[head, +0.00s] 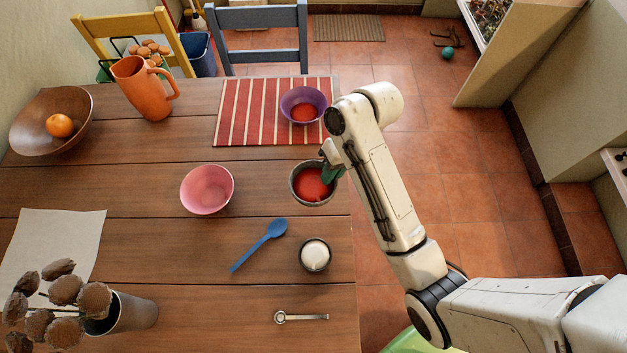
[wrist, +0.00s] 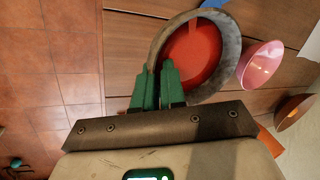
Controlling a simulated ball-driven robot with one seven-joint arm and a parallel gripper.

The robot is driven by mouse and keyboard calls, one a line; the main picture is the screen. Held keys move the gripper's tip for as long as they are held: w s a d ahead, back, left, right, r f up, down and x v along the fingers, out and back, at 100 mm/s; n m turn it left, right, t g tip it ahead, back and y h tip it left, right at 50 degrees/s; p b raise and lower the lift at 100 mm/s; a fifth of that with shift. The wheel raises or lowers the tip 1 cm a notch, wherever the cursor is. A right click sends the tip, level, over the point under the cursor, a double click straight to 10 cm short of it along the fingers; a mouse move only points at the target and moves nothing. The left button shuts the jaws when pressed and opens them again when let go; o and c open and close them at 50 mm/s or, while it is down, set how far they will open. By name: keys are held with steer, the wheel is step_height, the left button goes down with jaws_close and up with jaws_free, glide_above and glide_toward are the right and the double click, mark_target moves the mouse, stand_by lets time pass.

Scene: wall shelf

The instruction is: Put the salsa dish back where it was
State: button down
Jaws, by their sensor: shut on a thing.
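A grey dish (head: 299,197) with red salsa in it is at the right side of the wooden table in the head view. In the wrist view the dish (wrist: 158,50) fills the upper middle. My gripper (wrist: 156,72) has its green fingers shut on the dish's near rim; in the head view my gripper (head: 331,173) is at the dish's upper right edge. The dish looks about level; I cannot tell whether it touches the table. A purple bowl (head: 294,97), also with red contents, stands on the striped mat (head: 240,118).
A pink bowl (head: 207,189) stands left of the dish. A blue spoon (head: 262,243), a small cup of white stuff (head: 315,256) and a measuring spoon (head: 300,317) lie below it. An orange jug (head: 142,88) stands at the back left. The table's right edge is close.

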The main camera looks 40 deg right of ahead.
mark_target(315, 173)
steer(key=w+f, duration=0.1)
steer(key=f, duration=0.1)
steer(key=w+f, duration=0.2)
steer(key=w+a+f, duration=0.1)
steer(key=w+f, duration=0.1)
steer(key=shift+s+f+p, duration=0.15)
steer(key=shift+f+p, duration=0.25)
steer(key=shift+f, duration=1)
steer(key=shift+f, duration=0.1)
steer(key=c, duration=1.2)
jaws_free()
